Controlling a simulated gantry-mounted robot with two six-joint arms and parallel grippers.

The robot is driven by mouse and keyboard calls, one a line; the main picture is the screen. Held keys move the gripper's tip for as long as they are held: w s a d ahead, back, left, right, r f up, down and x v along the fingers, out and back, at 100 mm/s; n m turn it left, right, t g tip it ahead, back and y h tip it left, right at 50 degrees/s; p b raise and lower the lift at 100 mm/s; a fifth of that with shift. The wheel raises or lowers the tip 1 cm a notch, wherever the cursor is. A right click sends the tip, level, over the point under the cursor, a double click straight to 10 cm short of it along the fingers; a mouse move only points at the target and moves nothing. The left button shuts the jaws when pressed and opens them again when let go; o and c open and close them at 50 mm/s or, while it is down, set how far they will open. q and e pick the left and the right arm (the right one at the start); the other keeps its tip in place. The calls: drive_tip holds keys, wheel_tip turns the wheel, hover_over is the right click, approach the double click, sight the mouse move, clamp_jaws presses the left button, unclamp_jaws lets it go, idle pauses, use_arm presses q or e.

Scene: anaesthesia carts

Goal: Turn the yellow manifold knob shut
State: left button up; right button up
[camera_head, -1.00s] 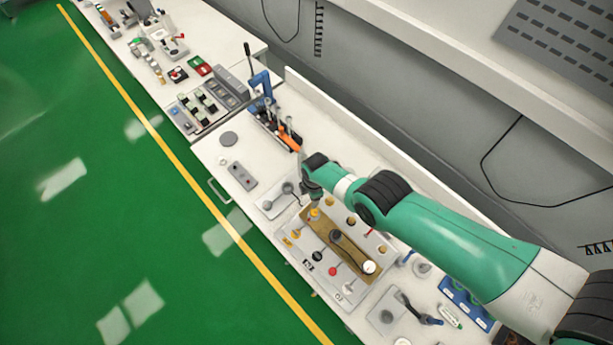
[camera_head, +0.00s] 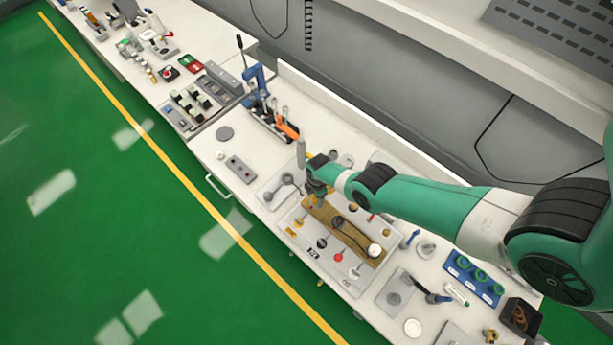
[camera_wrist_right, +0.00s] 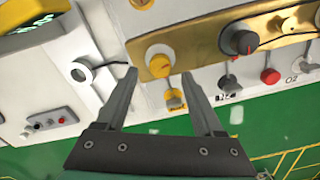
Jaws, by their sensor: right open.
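The yellow manifold knob (camera_wrist_right: 159,63) sits at one end of the brass manifold bar (camera_wrist_right: 200,40), in the right wrist view. My right gripper (camera_wrist_right: 158,76) is open, with one fingertip on each side of the knob in that picture. I cannot tell whether either finger touches it. In the head view my right gripper (camera_head: 318,190) is over the upper left end of the brass bar (camera_head: 356,238) and largely covers the knob there. My left gripper is not in view.
A black knob (camera_wrist_right: 243,42) is farther along the bar, with a red knob (camera_wrist_right: 270,76) below it. A yellow lever (camera_wrist_right: 175,100) lies just below the yellow knob. A grey round fitting (camera_wrist_right: 80,74) is on the panel to the left. Green floor (camera_head: 120,240) is open beyond the bench.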

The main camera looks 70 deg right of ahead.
sight(316, 200)
wheel_tip(316, 200, down, 3)
drive_tip(key=shift+s+d+f+b, duration=0.1)
drive_tip(key=shift+b, duration=0.85)
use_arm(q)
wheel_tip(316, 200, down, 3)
use_arm(e)
clamp_jaws()
